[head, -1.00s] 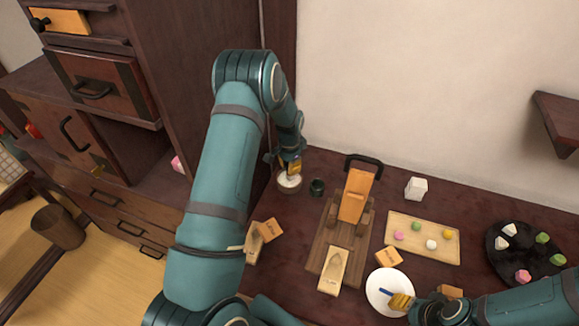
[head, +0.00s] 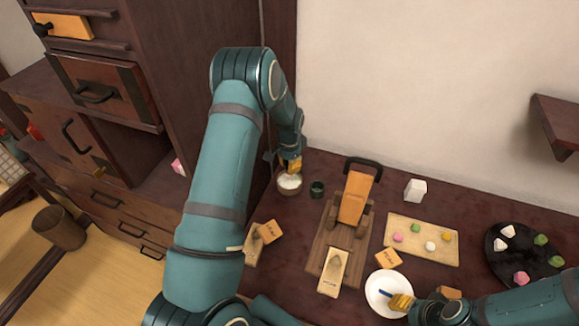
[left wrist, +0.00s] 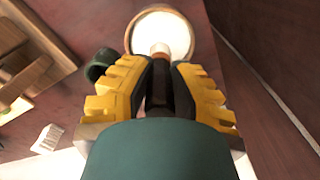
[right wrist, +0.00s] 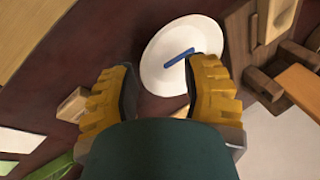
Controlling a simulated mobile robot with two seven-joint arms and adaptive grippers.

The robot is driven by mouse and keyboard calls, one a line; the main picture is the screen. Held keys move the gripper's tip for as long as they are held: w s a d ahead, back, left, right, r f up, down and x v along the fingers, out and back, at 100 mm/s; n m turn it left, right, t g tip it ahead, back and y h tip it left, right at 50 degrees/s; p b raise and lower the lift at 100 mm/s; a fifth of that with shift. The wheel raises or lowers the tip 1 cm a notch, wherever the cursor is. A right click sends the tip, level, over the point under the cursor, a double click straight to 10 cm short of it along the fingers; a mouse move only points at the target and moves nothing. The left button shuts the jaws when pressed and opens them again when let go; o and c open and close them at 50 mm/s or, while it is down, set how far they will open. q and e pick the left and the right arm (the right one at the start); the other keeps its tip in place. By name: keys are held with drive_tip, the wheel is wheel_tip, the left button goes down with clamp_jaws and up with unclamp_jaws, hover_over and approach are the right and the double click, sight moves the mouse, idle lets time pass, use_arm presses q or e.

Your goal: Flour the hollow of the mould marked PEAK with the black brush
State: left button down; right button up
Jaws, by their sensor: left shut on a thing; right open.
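My left gripper (head: 291,167) is shut on a brush with a dark handle (left wrist: 158,90). Its pale tip (left wrist: 160,48) points at the white flour in a round wooden bowl (head: 290,190), which also shows in the left wrist view (left wrist: 130,38). I cannot tell whether the tip touches the flour. A pale wooden mould with a pointed hollow (head: 333,272) lies at the front of the wooden press. Another mould (head: 252,250) lies to the left beside an orange block (head: 270,231). The lettering is too small to read. My right gripper (right wrist: 172,85) is open and empty near the white plate.
A blue stick (right wrist: 179,57) lies on the white plate (head: 377,304). A small dark green cup (head: 317,188) stands beside the bowl. The press (head: 355,197) stands mid-table. A wooden board (head: 393,225) and a black tray (head: 530,275) hold coloured sweets. A cabinet rises at left.

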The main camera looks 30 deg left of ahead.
use_arm(q)
drive_tip(key=shift+r+p, duration=1.3)
drive_tip(key=shift+r, duration=1.35)
use_arm(e)
drive_tip(key=shift+r, duration=1.45)
drive_tip(key=shift+w, duration=0.1)
